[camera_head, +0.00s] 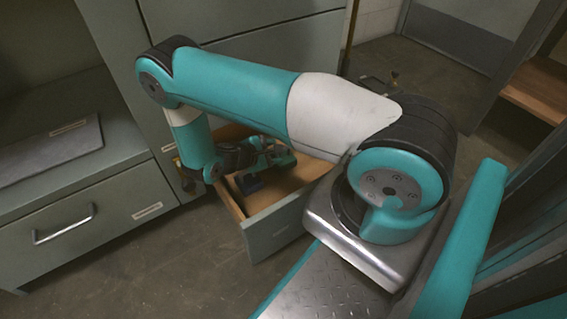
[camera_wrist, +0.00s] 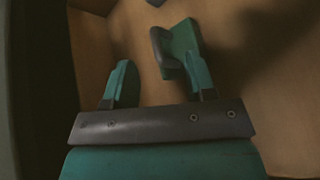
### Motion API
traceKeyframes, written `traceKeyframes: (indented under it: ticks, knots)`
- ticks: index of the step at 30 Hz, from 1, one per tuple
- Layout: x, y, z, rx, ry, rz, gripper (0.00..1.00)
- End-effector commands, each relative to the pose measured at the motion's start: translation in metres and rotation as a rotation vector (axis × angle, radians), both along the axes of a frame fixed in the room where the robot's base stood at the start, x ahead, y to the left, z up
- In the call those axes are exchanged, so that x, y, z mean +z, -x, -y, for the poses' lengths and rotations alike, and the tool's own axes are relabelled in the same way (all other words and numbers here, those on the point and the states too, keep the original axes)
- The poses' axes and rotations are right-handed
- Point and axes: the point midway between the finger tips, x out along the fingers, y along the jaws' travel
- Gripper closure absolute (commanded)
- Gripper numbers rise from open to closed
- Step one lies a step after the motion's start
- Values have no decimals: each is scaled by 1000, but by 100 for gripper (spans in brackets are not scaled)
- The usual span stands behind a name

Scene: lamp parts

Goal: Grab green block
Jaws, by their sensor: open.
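My gripper (camera_wrist: 158,68) is open, with its two teal fingers apart over the wooden drawer floor. A green block (camera_wrist: 183,40) with a dark grey side lies at the tip of the right finger in the wrist view. It overlaps that finger in the picture, and I cannot tell whether they touch.
A dark blue piece (camera_head: 248,183) lies in the drawer, below my gripper in the head view. A dark piece also shows at the top edge of the wrist view (camera_wrist: 157,2). Drawer walls stand close around my gripper. A grey cabinet (camera_head: 100,215) is at left.

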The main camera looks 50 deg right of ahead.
Motion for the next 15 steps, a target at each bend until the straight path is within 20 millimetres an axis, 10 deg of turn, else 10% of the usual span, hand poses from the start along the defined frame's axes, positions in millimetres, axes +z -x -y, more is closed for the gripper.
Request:
traceKeyframes:
  ticks: [15]
  knots:
    - [-21, 2, 36, -1, -1, 1, 49]
